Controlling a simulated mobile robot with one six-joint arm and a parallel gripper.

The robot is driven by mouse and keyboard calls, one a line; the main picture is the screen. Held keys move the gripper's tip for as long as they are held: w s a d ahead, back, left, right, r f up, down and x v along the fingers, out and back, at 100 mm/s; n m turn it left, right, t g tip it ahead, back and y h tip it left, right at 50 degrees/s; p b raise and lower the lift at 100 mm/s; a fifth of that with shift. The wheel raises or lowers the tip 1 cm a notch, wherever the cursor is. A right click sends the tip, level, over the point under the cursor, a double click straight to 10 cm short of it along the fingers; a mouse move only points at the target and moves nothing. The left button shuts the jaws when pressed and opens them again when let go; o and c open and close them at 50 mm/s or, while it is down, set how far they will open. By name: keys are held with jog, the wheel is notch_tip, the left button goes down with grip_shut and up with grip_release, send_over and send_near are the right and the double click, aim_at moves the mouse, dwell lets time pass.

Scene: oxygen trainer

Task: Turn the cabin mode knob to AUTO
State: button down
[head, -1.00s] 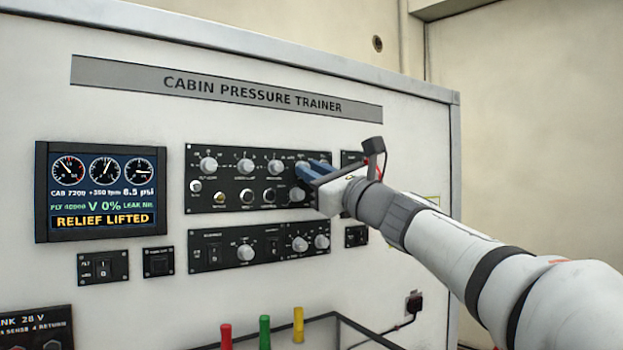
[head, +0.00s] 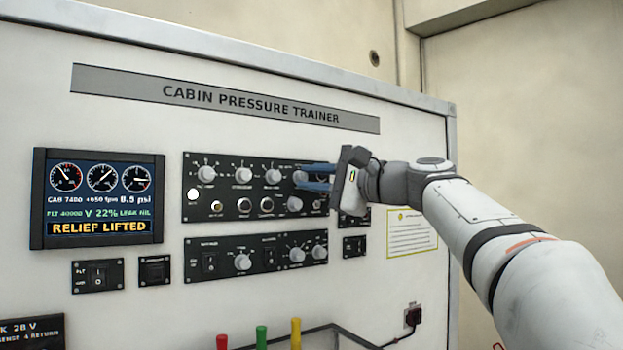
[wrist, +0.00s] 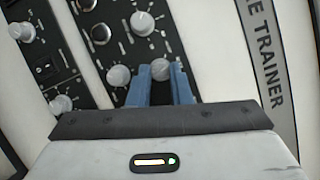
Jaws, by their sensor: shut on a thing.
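My gripper (head: 303,178) reaches in from the right to the upper control panel (head: 225,212). Its blue fingers are shut on a grey knob (head: 300,177) at the right end of the panel's top row. In the wrist view this knob (wrist: 160,67) shows between the fingertips (wrist: 160,82). The fingers partly cover the knob, and its pointer direction and labels cannot be read, so I cannot confirm from lettering that it is the cabin mode knob.
Other knobs stand close by, including one (head: 273,176) left of the fingers and one (head: 294,204) below. The display (head: 98,240) reads RELIEF LIFTED and V 22%. A lower panel (head: 225,268) sits beneath. Red, green and yellow handles (head: 262,338) stand at the bottom.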

jog(key=n+g+h+p, duration=0.1)
jog(key=n, duration=0.2)
jog(key=shift+n+h+p, duration=0.35)
jog(key=shift+n+h, duration=0.25)
jog(key=shift+n, duration=0.8)
jog(key=shift+g, duration=0.3)
jog(key=c, duration=1.3)
grip_release()
jog(key=shift+a+r, duration=0.1)
jog(key=shift+c, duration=0.2)
jog(key=shift+r, duration=0.1)
jog(key=shift+s, duration=0.1)
jog(key=b+v, duration=0.1)
jog(key=v, duration=0.7)
jog(key=shift+a, duration=0.1)
